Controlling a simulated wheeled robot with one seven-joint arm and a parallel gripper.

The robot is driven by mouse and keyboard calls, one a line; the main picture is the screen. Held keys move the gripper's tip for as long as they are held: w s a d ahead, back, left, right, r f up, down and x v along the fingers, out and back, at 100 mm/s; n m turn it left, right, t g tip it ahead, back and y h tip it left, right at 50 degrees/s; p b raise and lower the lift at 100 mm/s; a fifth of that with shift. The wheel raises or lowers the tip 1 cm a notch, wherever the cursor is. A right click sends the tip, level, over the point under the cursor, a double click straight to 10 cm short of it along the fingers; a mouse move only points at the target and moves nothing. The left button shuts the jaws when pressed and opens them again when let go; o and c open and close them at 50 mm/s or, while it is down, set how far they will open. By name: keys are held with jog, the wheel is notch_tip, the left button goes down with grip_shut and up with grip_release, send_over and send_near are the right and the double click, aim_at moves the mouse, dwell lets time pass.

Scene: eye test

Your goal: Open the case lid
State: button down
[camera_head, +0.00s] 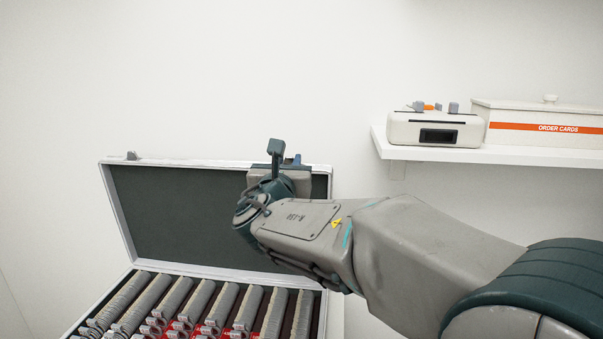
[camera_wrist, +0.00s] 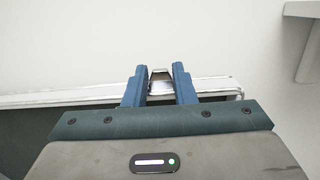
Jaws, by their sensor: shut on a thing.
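The case lid (camera_head: 160,215) stands raised, near upright, with its dark lining facing me and a pale metal frame around it. The case (camera_head: 108,296) below is open and holds rows of grey-rimmed lenses. My gripper (camera_head: 290,162) is at the lid's top edge, right of its middle. In the wrist view the two blue fingers (camera_wrist: 160,85) are shut on a metal latch (camera_wrist: 161,86) on the lid's edge. My arm hides the lid's right part.
A white shelf (camera_head: 450,154) on the right wall area holds a white device (camera_head: 436,131) and a box labelled ORDER CARDS (camera_head: 545,117). The shelf edge also shows in the wrist view (camera_wrist: 308,50). A plain wall is behind the lid. The space left of the lid is clear.

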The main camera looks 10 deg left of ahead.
jog(key=shift+s+f+b, duration=0.45)
jog(key=shift+s+b, duration=0.35)
jog(key=shift+b, duration=0.2)
jog(key=shift+s+r+t+b, duration=0.15)
jog(key=shift+s+t+b, duration=0.35)
jog(key=shift+s+b, duration=0.25)
jog(key=c, duration=1.2)
grip_release()
jog(key=shift+c, duration=0.2)
